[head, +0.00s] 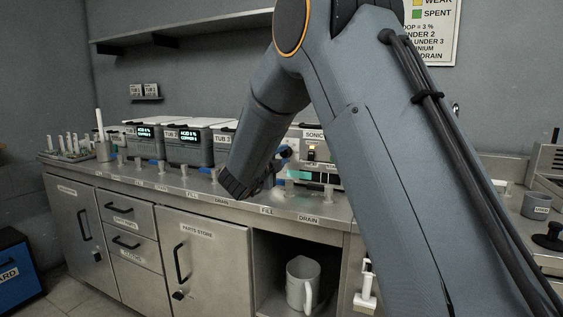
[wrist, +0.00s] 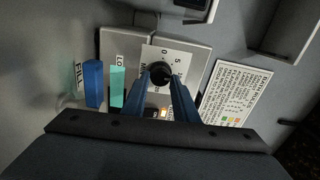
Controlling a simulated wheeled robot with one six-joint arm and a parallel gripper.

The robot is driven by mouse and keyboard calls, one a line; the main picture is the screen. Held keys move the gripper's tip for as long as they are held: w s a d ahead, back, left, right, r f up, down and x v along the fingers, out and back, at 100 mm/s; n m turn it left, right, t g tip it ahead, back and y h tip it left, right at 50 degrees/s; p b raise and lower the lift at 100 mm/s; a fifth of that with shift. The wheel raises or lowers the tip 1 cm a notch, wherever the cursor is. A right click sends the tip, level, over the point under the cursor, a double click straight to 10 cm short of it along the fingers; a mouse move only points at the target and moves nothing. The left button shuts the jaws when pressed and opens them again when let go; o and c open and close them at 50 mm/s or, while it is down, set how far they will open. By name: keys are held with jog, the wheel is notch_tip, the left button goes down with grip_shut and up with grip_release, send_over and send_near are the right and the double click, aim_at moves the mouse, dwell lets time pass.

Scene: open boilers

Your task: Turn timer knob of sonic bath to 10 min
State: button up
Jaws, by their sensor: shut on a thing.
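The sonic bath (head: 314,151) stands on the counter, partly hidden behind my arm in the head view. Its timer knob (wrist: 161,72) is black and round, on a white dial plate (wrist: 178,56) marked 0, 5 and further numbers that are partly covered. My gripper (wrist: 164,82) is shut on the knob, one blue finger on each side of it. The knob's pointer is too small to read. An orange light (wrist: 163,113) glows on the panel below the dial. In the head view my gripper (head: 279,160) is mostly hidden by my arm.
A blue handle (wrist: 93,83) by the FILL label and a teal block (wrist: 117,86) sit left of the gripper in the wrist view. A printed sign (wrist: 229,93) is to the right. Other tanks (head: 188,143) line the counter. A white jug (head: 302,284) stands in the open cabinet below.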

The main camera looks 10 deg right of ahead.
dwell(0.4)
jog(key=o, duration=1)
jog(key=v, duration=0.7)
jog(key=shift+s+a+b, duration=0.25)
jog(key=shift+s+b, duration=0.05)
jog(key=shift+b, duration=0.05)
